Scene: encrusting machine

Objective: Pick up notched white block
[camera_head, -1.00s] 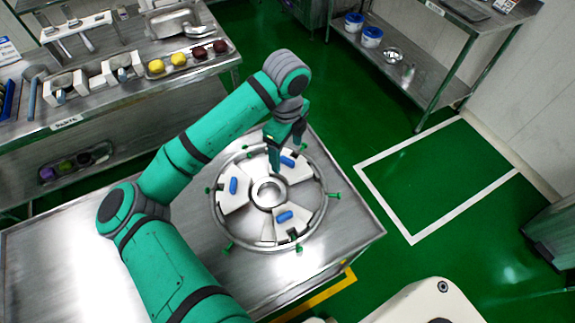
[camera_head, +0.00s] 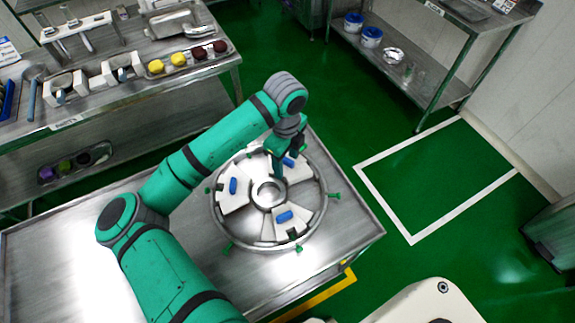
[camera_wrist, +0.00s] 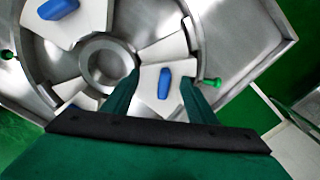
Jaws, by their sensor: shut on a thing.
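A white wedge-shaped block (camera_head: 300,173) with a blue grip on top sits in the round metal ring (camera_head: 322,212), at its upper right. My gripper (camera_head: 285,160) is over this block, pointing down, and partly hides it. In the wrist view, the fingers of my gripper (camera_wrist: 161,80) stand on either side of the white block (camera_wrist: 148,100) and its blue grip (camera_wrist: 163,84), shut on the block. Whether the block is lifted is unclear. Its notch is hard to make out.
Two more white blocks with blue grips, a left one (camera_head: 234,197) and a lower one (camera_head: 287,222), sit in the ring around a metal hub (camera_head: 268,193). Green knobs (camera_head: 334,196) stick out around the ring. A steel bench (camera_head: 140,90) with tools stands at the upper left.

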